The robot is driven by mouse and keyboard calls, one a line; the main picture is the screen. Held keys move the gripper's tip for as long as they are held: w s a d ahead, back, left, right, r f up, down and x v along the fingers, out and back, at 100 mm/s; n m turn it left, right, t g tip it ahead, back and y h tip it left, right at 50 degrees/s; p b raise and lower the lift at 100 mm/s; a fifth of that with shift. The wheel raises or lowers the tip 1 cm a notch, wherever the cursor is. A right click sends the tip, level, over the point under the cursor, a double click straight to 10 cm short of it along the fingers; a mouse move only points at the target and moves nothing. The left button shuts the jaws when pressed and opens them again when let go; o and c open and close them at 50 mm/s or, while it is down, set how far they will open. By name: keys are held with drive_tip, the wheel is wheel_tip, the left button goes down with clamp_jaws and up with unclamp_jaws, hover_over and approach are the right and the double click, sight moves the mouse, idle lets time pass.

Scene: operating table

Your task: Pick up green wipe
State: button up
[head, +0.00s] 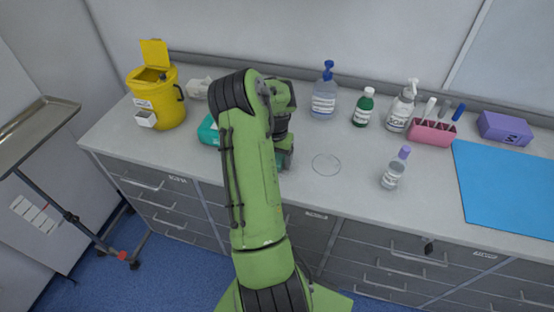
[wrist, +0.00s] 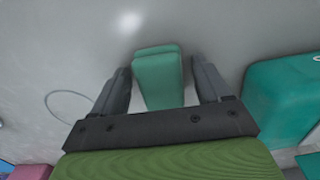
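The green wipe (wrist: 159,78) is a small green block-like pad on the grey counter, in the middle of the wrist view. My gripper (wrist: 160,68) is open, with one finger on each side of the wipe. A gap shows between the wipe and each finger. In the head view my gripper (head: 284,158) is low over the counter, partly behind my green arm. I cannot make out the wipe in the head view; my arm and gripper cover that spot.
A teal box (head: 208,131) stands left of my arm; it is at the right in the wrist view (wrist: 290,100). A yellow bin (head: 160,105) is at the far left. Bottles, a pink holder (head: 432,132) and a blue mat (head: 505,185) are to the right. A drawn circle (head: 326,164) marks clear counter.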

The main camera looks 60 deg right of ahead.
drive_tip(key=c, duration=0.8)
wheel_tip(320, 180, up, 10)
drive_tip(key=shift+p, duration=0.55)
drive_tip(key=shift+c, duration=0.2)
